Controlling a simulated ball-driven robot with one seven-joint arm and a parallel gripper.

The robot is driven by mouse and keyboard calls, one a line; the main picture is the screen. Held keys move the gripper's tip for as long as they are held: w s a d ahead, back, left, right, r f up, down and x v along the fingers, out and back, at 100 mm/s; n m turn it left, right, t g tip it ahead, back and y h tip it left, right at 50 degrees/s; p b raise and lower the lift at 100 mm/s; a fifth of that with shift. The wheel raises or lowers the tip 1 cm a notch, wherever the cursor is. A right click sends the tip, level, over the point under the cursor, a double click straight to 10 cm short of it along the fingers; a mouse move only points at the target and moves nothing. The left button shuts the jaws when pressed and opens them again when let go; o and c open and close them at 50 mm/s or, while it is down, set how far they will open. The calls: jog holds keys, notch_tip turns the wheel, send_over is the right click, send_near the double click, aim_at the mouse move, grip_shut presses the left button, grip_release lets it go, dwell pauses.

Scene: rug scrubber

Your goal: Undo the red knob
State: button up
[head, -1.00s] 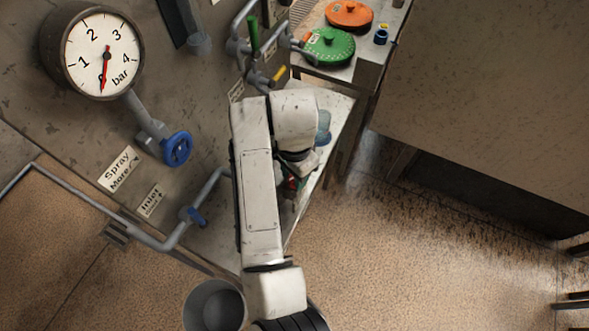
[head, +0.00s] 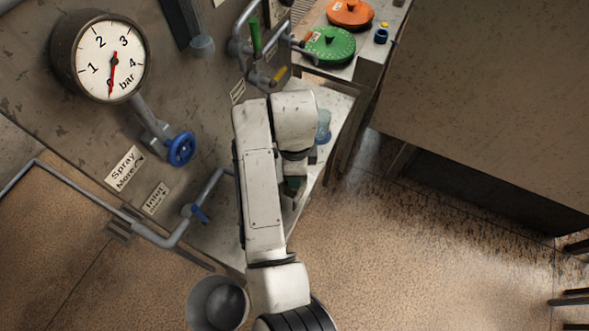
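I cannot make out a red knob in the head view. My white arm crosses the middle of the picture and hides part of the panel and bench behind it. My gripper (head: 294,193) is mostly hidden beside and under the arm, over the pale bench top (head: 225,232). A small dark green part shows near it. I cannot see its fingertips clearly, or whether it holds anything.
A pressure gauge (head: 100,58) has its red needle near 0. A green disc (head: 330,46) and an orange disc (head: 350,12) lie at the top. A grey bucket (head: 217,303) stands below.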

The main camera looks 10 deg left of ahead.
dwell(0.3)
jog(key=o, duration=1)
jog(key=shift+o, duration=0.2)
notch_tip(320, 180, up, 11)
jog(key=shift+f, duration=0.1)
jog(key=shift+p, duration=0.35)
